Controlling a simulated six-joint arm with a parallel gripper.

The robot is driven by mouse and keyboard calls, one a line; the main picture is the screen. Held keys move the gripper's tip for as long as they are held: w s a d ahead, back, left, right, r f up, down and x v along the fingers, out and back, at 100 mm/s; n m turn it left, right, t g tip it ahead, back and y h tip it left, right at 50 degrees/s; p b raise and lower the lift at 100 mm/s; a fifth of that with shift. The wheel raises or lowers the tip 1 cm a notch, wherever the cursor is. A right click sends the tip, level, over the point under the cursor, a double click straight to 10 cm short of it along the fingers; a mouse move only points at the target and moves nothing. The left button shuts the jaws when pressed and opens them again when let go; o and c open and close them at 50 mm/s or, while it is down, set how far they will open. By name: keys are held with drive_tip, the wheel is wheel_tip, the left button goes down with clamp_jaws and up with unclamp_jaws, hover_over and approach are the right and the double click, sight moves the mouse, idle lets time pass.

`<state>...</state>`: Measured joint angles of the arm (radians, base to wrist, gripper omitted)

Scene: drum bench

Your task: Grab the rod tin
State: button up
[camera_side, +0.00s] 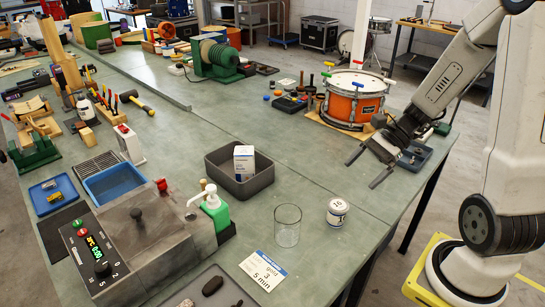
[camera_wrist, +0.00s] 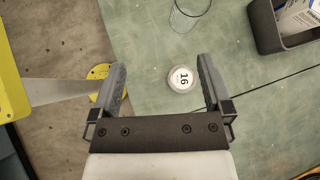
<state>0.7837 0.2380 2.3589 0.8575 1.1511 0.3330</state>
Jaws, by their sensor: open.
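The rod tin (camera_side: 337,212), a small round white tin with a dark band and "16" on its lid, stands upright on the green bench near its right edge. In the wrist view the tin (camera_wrist: 181,79) shows between my fingers, nearer the right one. My gripper (camera_side: 366,170) is open and empty, apart from the tin and above the bench edge. Both fingers also show in the wrist view, spread wide around a gap (camera_wrist: 161,70). Nothing hides the tin.
A clear glass beaker (camera_side: 287,225) stands just left of the tin. A grey bin (camera_side: 262,183) with a white box (camera_side: 244,162) is behind the beaker. A printed card (camera_side: 263,270) lies in front. An orange drum (camera_side: 352,100) stands farther back. Bare bench surrounds the tin.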

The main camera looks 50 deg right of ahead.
drive_tip(key=d+r+m+t, duration=0.2)
drive_tip(key=d+m+t, duration=0.4)
drive_tip(key=d+m, duration=0.1)
drive_tip(key=y, duration=0.1)
approach(336, 209)
drive_tip(key=w+f, duration=0.2)
drive_tip(key=shift+w+d+f, duration=0.25)
drive_tip(key=shift+f, duration=0.1)
drive_tip(key=shift+x, duration=1.3)
drive_tip(key=shift+x, duration=2.6)
drive_tip(key=shift+s, duration=0.15)
drive_tip(key=c, duration=1.3)
